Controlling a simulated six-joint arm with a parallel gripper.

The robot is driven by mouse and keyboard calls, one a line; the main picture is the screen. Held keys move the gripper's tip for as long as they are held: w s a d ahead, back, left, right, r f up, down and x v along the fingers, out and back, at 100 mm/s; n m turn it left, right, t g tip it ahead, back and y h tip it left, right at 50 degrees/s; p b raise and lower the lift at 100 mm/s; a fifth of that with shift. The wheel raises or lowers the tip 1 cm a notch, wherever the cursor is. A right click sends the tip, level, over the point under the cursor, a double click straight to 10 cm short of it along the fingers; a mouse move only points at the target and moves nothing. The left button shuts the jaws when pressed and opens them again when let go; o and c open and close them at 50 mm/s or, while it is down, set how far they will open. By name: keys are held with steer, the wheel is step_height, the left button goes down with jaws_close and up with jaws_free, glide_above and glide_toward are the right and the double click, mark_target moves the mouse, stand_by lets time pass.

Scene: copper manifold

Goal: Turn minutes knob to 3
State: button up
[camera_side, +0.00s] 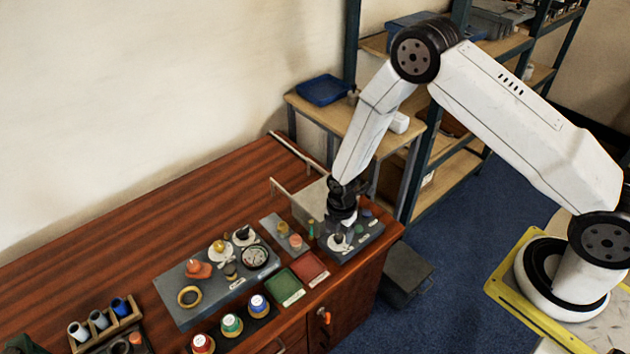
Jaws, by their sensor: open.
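My gripper (341,228) points down over the grey panel (366,247) at the right end of the wooden desk. It is open, its fingers low over a small dark knob on a round white dial (337,243). I cannot tell whether the fingers touch or straddle the knob. The gripper hides part of the dial, and its markings are too small to read. I cannot confirm from the labels that this is the minutes knob. Small coloured buttons (367,213) sit on the same panel, right of the gripper.
Left of it are a small panel with coloured knobs (295,241), green (284,287) and red (308,268) trays, and a larger grey board (206,300) with a gauge (255,257). A clear upright sheet (308,202) stands close behind the gripper. The desk's back left is clear.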

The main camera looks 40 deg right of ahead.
steer(key=shift+f, duration=0.5)
steer(key=shift+c, duration=0.2)
jaws_close()
